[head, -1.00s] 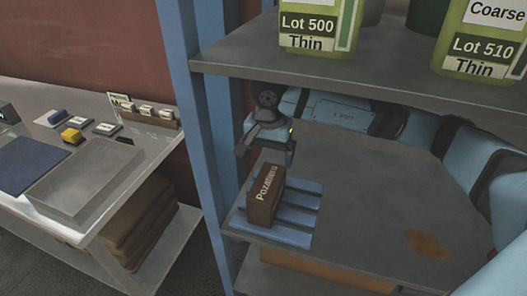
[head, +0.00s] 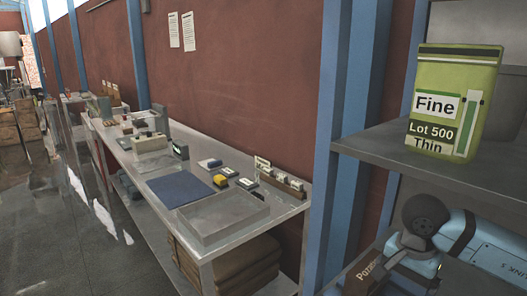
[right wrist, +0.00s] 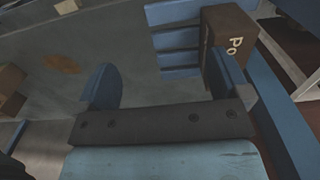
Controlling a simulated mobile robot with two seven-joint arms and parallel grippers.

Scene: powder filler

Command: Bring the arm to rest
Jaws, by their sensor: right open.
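My right gripper shows in the right wrist view (right wrist: 162,78) with its two blue fingers wide apart and nothing between them. A dark brown box with pale lettering (right wrist: 228,30) stands beyond the right-hand finger, which partly covers it. The box also shows at the bottom of the head view (head: 366,272), partly hidden by my right arm. My right arm (head: 470,242) reaches in below the upper shelf in the head view, its fingers not clearly visible there. My left gripper is in neither view.
Blue slats (right wrist: 176,40) lie beside the box. The upper shelf (head: 400,150) holds a green Lot 500 bag (head: 455,95), above my arm. A blue post (head: 340,130) separates it from the long bench, which has a grey tray (head: 215,222) and a blue mat (head: 178,188).

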